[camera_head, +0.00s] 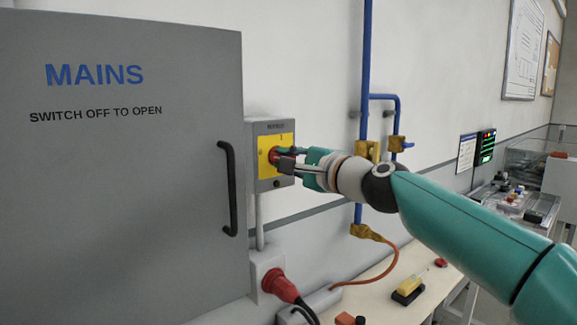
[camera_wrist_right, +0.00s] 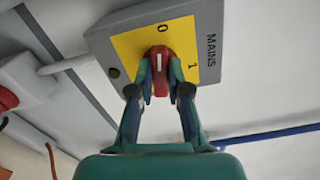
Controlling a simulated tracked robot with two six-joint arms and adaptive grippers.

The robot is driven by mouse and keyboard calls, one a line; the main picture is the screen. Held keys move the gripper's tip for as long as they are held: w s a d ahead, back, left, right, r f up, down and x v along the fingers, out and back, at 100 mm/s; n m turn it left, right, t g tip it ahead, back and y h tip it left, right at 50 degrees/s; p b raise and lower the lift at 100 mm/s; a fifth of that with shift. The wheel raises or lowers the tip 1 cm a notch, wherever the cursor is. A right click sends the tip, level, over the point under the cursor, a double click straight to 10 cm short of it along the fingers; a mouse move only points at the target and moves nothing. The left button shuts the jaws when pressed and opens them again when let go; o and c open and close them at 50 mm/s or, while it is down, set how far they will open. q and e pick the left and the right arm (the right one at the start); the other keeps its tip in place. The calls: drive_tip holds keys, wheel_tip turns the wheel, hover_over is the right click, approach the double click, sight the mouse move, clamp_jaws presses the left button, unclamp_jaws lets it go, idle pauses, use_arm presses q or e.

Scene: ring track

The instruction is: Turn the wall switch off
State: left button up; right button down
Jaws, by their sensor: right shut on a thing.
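The wall switch is a grey box (camera_head: 250,142) on the wall with a yellow plate (camera_head: 263,170) and a red knob. In the right wrist view the red knob (camera_wrist_right: 160,62) lies lengthwise in line with the 0 mark (camera_wrist_right: 162,27); the 1 mark (camera_wrist_right: 192,68) is off to its side. My right gripper (camera_wrist_right: 163,88) has its fingers shut on the knob's two sides. In the head view the right gripper (camera_head: 278,157) reaches the switch from the right and hides much of the knob. My left gripper is not in view.
A grey cabinet door (camera_head: 110,200) marked MAINS, with a black handle (camera_head: 229,188), stands left of the switch. A red plug (camera_head: 280,286) sits in a socket below. Blue pipes (camera_head: 365,80) run up the wall at right. A bench (camera_head: 375,305) holds small items.

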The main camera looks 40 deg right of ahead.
drive_tip(key=shift+w+a+f+n+b, duration=0.1)
drive_tip(key=shift+f+n+b, duration=0.1)
drive_tip(key=shift+n, duration=0.4)
drive_tip(key=shift+a+f+n+b, duration=0.1)
drive_tip(key=shift+f+n+b, duration=0.1)
drive_tip(key=shift+n, duration=0.4)
drive_tip(key=c, duration=1.1)
unclamp_jaws()
drive_tip(key=shift+r, duration=0.1)
drive_tip(key=shift+d+r, duration=0.1)
drive_tip(key=shift+s, duration=0.2)
drive_tip(key=s, duration=0.7)
drive_tip(key=s+d, duration=0.1)
drive_tip(key=s, duration=0.3)
drive_tip(key=shift+s, duration=0.35)
